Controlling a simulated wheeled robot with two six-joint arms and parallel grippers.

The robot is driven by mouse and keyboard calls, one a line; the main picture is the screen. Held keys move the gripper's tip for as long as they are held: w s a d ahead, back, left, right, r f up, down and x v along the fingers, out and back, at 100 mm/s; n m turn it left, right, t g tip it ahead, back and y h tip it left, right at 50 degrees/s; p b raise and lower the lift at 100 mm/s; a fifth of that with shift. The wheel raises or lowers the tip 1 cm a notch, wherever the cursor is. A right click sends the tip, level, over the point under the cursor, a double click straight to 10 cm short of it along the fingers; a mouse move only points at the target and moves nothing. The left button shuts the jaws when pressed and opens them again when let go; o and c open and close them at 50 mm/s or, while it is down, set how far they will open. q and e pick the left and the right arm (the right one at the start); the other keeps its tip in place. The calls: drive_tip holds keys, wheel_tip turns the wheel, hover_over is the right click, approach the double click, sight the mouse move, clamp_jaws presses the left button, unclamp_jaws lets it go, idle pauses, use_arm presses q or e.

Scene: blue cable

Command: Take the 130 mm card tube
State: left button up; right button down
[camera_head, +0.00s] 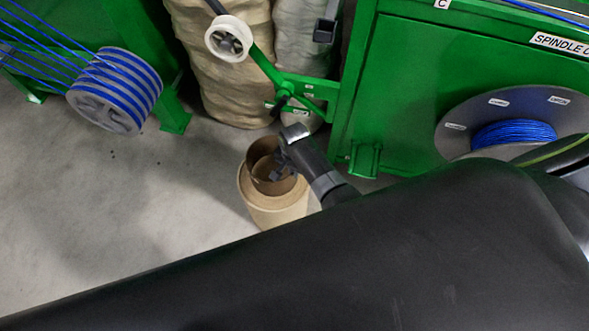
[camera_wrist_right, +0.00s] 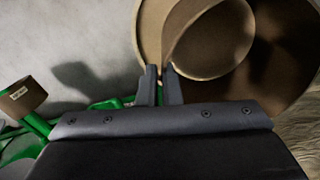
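A brown, open-topped card tube (camera_head: 257,166) stands upright on a wider tan tube (camera_head: 272,214) on the floor in the head view. No size marking is readable. My right gripper (camera_head: 279,167) reaches in from the right over the brown tube's mouth and hides part of its rim. In the right wrist view my right gripper (camera_wrist_right: 160,72) has its two fingers close together, with a narrow gap at the rim of the card tube (camera_wrist_right: 183,25). The tube's wall appears to run in between the fingertips. My left gripper is not in view.
A green machine (camera_head: 400,90) with a spindle label stands behind and right, with a grey reel (camera_head: 470,110) of blue cable. A green arm with a white pulley (camera_head: 229,39) hangs close behind. A blue-wound drum (camera_head: 115,90) is at left. Floor (camera_head: 120,195) left of the tubes is clear.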

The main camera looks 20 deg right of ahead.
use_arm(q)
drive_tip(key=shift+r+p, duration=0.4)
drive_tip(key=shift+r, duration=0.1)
use_arm(e)
drive_tip(key=shift+r, duration=0.4)
